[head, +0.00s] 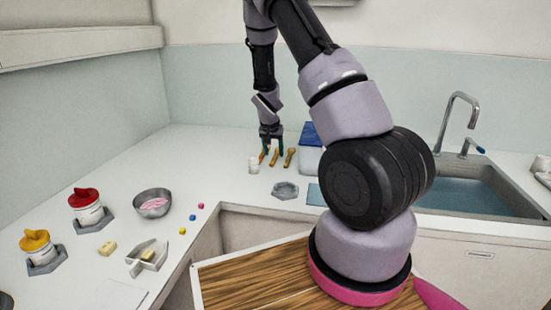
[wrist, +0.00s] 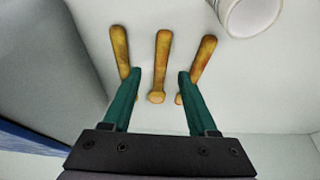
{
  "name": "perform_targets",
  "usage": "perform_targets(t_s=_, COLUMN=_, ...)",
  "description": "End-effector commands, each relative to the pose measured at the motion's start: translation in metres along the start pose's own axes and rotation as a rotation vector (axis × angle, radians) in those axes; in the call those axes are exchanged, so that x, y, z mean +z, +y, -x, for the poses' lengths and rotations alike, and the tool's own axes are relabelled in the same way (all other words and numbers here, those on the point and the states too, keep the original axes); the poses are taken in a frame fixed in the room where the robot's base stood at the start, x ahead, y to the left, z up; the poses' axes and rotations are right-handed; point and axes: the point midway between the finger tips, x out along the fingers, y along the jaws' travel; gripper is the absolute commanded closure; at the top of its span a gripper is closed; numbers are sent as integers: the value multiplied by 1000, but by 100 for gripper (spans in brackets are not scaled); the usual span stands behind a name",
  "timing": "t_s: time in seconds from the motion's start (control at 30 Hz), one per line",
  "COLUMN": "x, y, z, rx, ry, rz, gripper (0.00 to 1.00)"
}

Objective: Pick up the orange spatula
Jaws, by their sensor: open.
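Three orange-yellow, wooden-looking sticks lie side by side on the white counter: a left one (wrist: 120,52), a middle one (wrist: 162,62) and a right one (wrist: 201,64) in the wrist view. I cannot tell which is the orange spatula, as their shapes look alike. In the head view the right-hand stick (head: 289,158) shows most clearly. My gripper (wrist: 160,74) is open, with its green fingers spread around the middle stick and nothing between them gripped. The fingers partly cover the lower ends of the outer two sticks. In the head view my gripper (head: 271,143) hangs over the sticks.
A white cup (head: 254,165) stands just left of the sticks, and a blue-lidded container (head: 310,158) to their right. A grey hexagonal dish (head: 285,190) lies in front. The sink (head: 470,185) is farther right; a bowl (head: 152,204) and red-topped tub (head: 87,210) stand left.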

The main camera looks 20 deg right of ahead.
Motion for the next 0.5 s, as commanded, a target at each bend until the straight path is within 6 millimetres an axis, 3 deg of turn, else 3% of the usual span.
perform_targets(t_s=0.2, x=0, y=-1, z=-25, rx=0, ry=0, rz=0, gripper=41)
perform_targets(t_s=0.43, x=0, y=-1, z=-27, rx=0, ry=1, rz=0, gripper=41)
perform_targets(t_s=0.47, x=0, y=-1, z=-27, rx=0, ry=1, rz=0, gripper=45)
perform_targets(t_s=0.5, x=0, y=-1, z=-27, rx=0, ry=0, rz=0, gripper=60)
